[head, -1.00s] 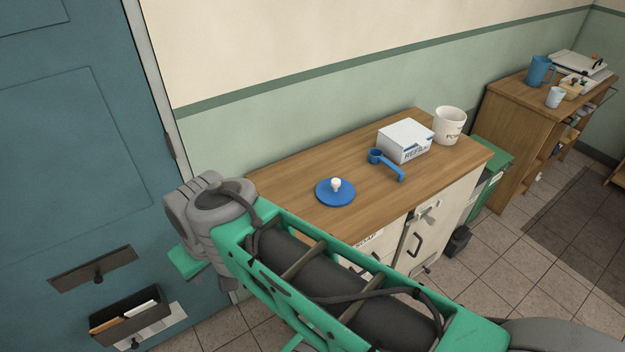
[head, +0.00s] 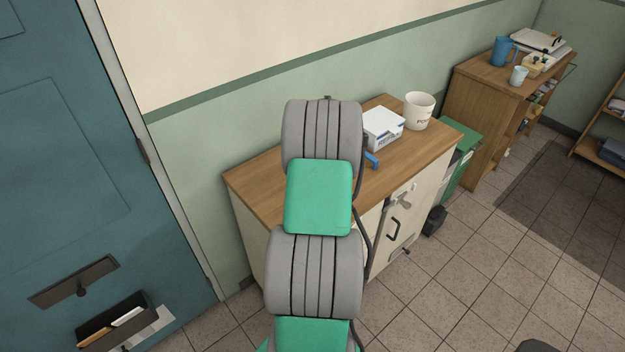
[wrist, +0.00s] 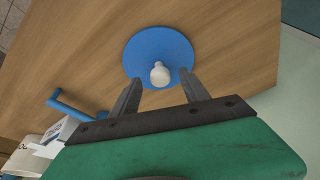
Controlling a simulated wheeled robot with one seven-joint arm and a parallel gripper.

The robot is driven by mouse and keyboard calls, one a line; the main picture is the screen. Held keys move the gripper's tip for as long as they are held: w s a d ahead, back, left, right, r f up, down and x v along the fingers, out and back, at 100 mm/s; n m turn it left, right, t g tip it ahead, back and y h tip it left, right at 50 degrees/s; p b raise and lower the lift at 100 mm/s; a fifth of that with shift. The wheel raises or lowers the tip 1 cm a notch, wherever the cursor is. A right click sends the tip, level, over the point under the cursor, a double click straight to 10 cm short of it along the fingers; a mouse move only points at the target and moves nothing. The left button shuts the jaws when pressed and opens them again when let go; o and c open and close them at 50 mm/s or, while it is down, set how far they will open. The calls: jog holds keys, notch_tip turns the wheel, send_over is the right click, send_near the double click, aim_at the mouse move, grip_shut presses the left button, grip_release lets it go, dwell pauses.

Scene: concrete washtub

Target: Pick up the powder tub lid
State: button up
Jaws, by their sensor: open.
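The powder tub lid (wrist: 152,48) is a round blue disc with a white knob (wrist: 160,75). It lies flat on the wooden cabinet top in the wrist view. My gripper (wrist: 159,92) is open, with one finger on each side of the knob in the picture. The fingertips overlap the near edge of the lid in view; I cannot tell their height above it. Nothing is between the fingers but the knob's near side. In the head view my arm hides the lid and my gripper.
The wooden cabinet top (head: 255,183) also bears a blue scoop (head: 371,160), a white box (head: 382,129) and a white tub (head: 419,111) on the right. The scoop (wrist: 72,107) shows at left in the wrist view. A wall stands behind; a blue door (head: 60,170) is at left.

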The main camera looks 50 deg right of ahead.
jog(key=x, duration=0.3)
jog(key=shift+w+d+f+p, duration=0.1)
jog(key=shift+d+p, duration=0.05)
jog(key=shift+p, duration=0.2)
grip_shut()
